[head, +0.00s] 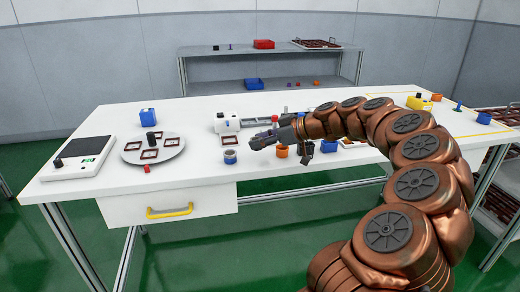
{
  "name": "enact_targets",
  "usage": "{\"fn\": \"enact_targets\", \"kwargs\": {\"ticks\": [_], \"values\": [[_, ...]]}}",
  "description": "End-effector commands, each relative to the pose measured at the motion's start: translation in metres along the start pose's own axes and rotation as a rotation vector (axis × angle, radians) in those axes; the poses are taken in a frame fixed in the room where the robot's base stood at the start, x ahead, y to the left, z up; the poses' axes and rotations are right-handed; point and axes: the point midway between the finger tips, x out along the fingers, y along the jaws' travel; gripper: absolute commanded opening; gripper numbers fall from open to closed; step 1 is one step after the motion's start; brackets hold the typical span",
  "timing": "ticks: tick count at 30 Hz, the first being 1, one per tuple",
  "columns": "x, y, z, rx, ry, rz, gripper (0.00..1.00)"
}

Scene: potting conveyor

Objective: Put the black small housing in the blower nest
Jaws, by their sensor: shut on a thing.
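My gripper (274,138) is over the middle of the white table, its fingers pointing left. It is shut on a small dark piece at the fingertips, too small and too close in colour to the fingers to tell its shape. Small black pieces also show on the scale (75,170) at the left, on the round grey plate (170,157) and on a yellow box (424,104) at the right. I cannot tell which black piece is the small housing. A white cylindrical unit (227,123) stands just behind and left of my gripper; I cannot tell whether it is the blower nest.
A blue-grey roll (230,157) and orange rings (282,151) stand near the gripper. A blue box (148,117) is at the back left. Several dark red frames lie on the round plate. Free tabletop (200,178) lies along the front left. A shelf (210,88) stands behind.

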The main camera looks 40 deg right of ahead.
Motion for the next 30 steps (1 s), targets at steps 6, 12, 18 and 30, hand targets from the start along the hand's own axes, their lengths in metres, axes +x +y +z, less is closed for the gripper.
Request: {"fn": "enact_targets", "kwargs": {"ticks": [6, 12, 18, 30], "values": [[0.015, -0.001, 0.028, 0.000, 0.001, -0.002, 0.22], [0.015, -0.001, 0.027, -0.001, 0.001, -0.002, 0.22], [0.016, -0.001, 0.029, -0.001, 0.001, -0.002, 0.22], [0.017, -0.001, 0.031, -0.001, 0.000, -0.002, 0.52]]}}
